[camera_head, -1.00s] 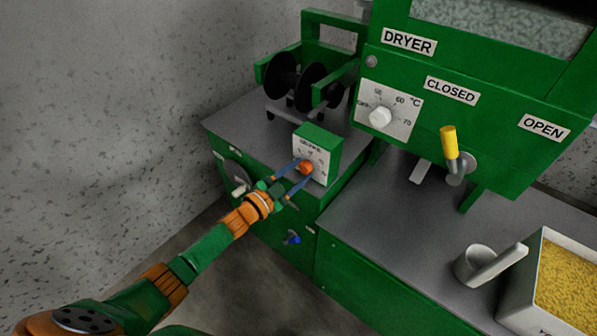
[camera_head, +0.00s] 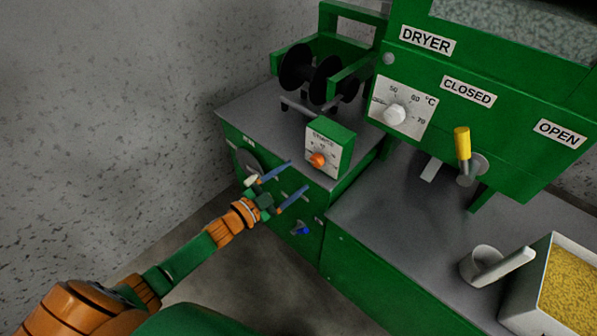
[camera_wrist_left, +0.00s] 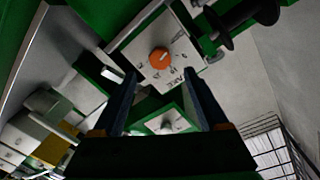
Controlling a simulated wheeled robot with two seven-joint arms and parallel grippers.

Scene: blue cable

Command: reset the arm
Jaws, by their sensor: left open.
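My left gripper (camera_head: 298,181) is open and empty in the head view, in front of the green cabinet and below and left of a small control box. Its two blue fingers also show in the left wrist view (camera_wrist_left: 165,85). The control box (camera_head: 343,147) is green with a white face and an orange knob (camera_head: 318,160). The orange knob shows beyond the fingertips in the left wrist view (camera_wrist_left: 159,57), apart from both fingers. My right gripper is not in view.
A black spool (camera_head: 296,67) stands on the grey cabinet top. The green dryer (camera_head: 500,125) has a white dial (camera_head: 395,114) and a yellow-handled lever (camera_head: 462,143). A scoop (camera_head: 482,266) and a tray of yellow grains (camera_head: 518,305) are at lower right. A blue knob (camera_head: 304,231) sits on the cabinet front.

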